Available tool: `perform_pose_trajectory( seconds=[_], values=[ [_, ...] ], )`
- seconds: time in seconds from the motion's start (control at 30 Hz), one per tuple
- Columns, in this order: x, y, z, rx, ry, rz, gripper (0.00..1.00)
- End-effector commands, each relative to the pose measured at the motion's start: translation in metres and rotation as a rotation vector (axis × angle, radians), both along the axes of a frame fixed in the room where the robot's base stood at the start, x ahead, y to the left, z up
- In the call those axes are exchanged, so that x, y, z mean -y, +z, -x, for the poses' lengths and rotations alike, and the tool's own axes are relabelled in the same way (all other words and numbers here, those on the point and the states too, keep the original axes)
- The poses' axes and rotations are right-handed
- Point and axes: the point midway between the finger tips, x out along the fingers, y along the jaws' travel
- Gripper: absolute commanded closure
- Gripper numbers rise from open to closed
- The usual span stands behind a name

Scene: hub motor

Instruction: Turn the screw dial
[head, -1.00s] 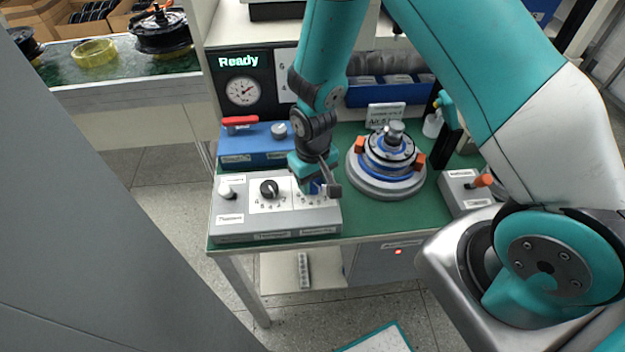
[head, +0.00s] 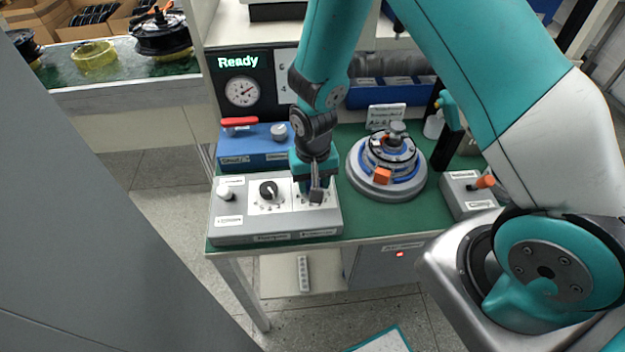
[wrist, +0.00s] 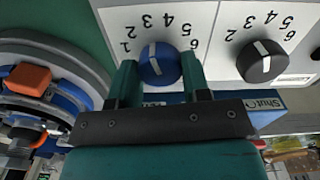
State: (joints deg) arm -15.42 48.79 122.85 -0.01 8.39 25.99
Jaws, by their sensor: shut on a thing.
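The control box (head: 235,230) has two round dials on white number plates. The blue dial (wrist: 160,63) is between my gripper's fingers in the wrist view, and both fingers touch its sides. Its white line points roughly toward the 3. In the head view my gripper (head: 316,192) points down over the box's right plate and hides the blue dial. The black dial (head: 268,190) stands free to its left; it also shows in the wrist view (wrist: 262,60). I cannot read which dial is labelled for screws.
A round turntable fixture (head: 385,190) with blue rings and an orange block stands close to the right of my gripper. A white button (head: 226,192) is on the box's left end. A blue box (head: 255,150) with a red handle stands behind. The display (head: 238,62) reads "Ready".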

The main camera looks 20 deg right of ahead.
Motion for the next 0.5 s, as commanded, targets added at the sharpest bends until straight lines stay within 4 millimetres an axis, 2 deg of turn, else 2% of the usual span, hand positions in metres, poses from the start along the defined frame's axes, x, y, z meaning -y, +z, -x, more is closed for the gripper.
perform_pose_trajectory(
  seconds=[0.1,0.13,0.2,0.23,0.5],
  values=[
    [0.0001,0.0010,-0.0011,0.003,0.000,0.000,0.80],
    [0.0001,0.0010,-0.0011,0.003,0.000,0.000,0.50],
    [0.0001,0.0009,-0.0010,0.003,0.000,0.000,0.34],
    [0.0000,0.0009,-0.0009,0.003,0.000,0.000,0.31],
    [-0.0001,0.0013,-0.0006,0.002,0.001,-0.001,0.31]
  ],
)
